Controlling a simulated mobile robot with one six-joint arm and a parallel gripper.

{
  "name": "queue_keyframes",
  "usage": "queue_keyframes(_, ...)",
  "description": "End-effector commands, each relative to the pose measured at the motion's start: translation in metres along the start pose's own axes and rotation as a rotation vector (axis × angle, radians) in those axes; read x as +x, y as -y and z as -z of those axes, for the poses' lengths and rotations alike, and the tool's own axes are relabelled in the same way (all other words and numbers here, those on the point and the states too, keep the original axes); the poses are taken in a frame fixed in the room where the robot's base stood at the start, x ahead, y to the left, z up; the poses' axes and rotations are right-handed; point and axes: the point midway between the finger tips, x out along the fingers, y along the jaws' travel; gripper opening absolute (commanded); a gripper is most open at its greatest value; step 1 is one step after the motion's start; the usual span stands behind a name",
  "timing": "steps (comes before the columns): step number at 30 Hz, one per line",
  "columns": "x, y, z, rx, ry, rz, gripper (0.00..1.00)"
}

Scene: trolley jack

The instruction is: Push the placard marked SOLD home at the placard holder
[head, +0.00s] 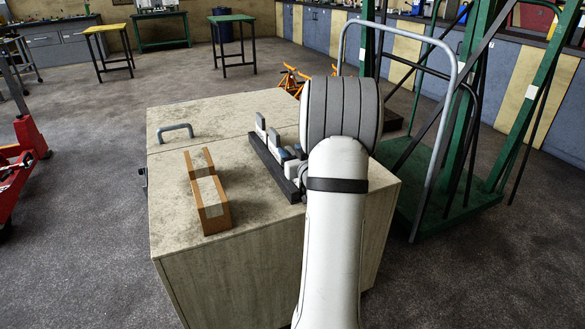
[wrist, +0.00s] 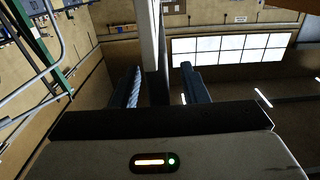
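On the cabinet, a long dark rail (head: 266,161), which looks like the placard holder, carries a row of small upright pale pieces. One pale piece (head: 261,127) stands toward its far end, and another (head: 274,139) is beside it. No SOLD lettering is readable, so I cannot tell which piece is that placard.
The cabinet top (head: 215,120) has a grey handle (head: 175,132) at its far left. A green-based trolley with a grey tube frame (head: 447,100) stands close on the right.

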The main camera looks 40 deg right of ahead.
Motion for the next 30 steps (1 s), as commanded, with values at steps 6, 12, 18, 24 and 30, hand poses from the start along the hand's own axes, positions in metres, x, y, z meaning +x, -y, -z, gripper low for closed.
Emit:
queue_keyframes(6,0.0006,-0.0001,0.0001,0.0,0.0,-0.001,0.4)
queue_keyframes(12,0.0004,-0.0004,0.0002,0.0,0.0,-0.001,0.24)
queue_keyframes(18,0.0003,-0.0006,0.0002,0.0,0.0,-0.001,0.07)
queue_keyframes(24,0.0002,-0.0008,0.0002,0.0,0.0,-0.002,0.0)
queue_keyframes(30,0.0001,-0.001,0.0004,0.0,0.0,-0.002,0.0)
